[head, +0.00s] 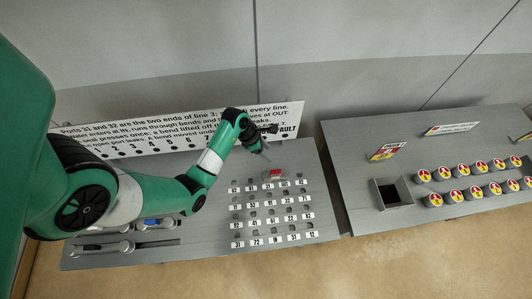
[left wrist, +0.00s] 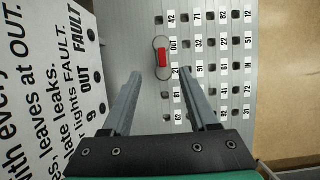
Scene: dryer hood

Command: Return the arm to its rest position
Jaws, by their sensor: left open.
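My left arm comes in from the left in the head view and reaches over the near grey panel (head: 215,235). Its gripper (head: 266,142) is above the panel's back edge, close to the white sign. In the left wrist view the two fingers of the left gripper (left wrist: 161,66) are apart with nothing held between them. The red piece also shows in the head view (head: 277,173). My right gripper is not in view.
A white sign with black text (head: 180,128) stands along the panel's back. Numbered ports (head: 270,210) fill the panel's right part. Grey handled pieces (head: 105,247) lie at its front left. A second grey panel (head: 400,150) at right carries a dark bin (head: 391,193) and several red-yellow-topped cylinders (head: 462,170).

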